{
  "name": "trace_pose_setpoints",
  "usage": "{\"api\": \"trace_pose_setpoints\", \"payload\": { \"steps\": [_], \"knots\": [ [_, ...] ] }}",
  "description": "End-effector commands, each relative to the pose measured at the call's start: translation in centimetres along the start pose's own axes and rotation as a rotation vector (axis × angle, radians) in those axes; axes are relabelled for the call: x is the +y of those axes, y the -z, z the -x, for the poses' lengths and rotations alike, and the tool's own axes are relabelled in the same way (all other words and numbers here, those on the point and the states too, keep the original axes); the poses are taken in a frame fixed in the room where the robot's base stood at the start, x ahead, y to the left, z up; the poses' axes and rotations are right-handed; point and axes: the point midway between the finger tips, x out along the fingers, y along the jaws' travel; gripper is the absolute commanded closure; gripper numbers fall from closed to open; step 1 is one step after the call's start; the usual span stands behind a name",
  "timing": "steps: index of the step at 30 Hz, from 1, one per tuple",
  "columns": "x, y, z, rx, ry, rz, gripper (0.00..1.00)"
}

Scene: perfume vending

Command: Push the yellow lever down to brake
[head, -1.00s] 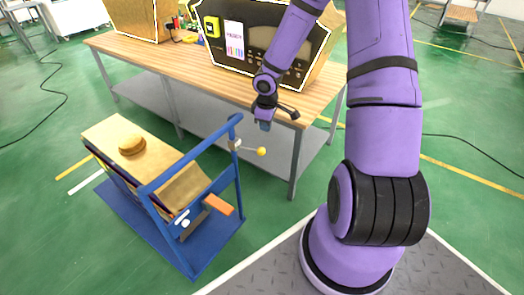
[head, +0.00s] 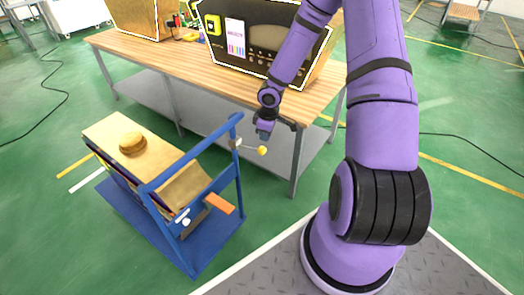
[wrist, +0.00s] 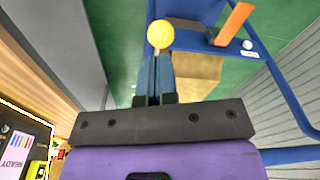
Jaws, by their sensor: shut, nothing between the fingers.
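The yellow lever (head: 262,150) is a round ball on a thin rod, fixed to the right post of a blue cart's frame. In the wrist view the yellow ball (wrist: 160,34) shows just beyond my fingertips. My gripper (head: 263,134) is shut and empty, pointing down, slightly above the ball in the head view. In the wrist view my gripper (wrist: 154,60) has its fingers together, with the tips close to the ball. I cannot tell whether they touch it. The blue cart (head: 190,150) carries a cardboard box with a round tan object on top.
A wooden-topped table (head: 150,58) stands behind the cart, with its near edge close to my wrist. A dark vending panel (head: 265,40) sits on it. An orange pedal (head: 219,203) is low on the cart. Green floor is open to the left.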

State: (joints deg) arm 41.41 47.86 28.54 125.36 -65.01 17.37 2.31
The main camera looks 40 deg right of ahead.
Motion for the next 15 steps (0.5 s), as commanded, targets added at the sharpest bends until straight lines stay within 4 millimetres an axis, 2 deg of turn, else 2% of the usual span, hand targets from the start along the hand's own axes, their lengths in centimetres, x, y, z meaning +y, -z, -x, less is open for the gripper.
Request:
{"api": "trace_pose_setpoints", "payload": {
  "steps": [6, 15],
  "knots": [
    [-0.1, 0.0, -2.8, -0.002, 0.002, 0.003, 1.00],
    [0.0, 0.0, -5.0, -0.001, 0.001, 0.001, 1.00]
  ]
}}
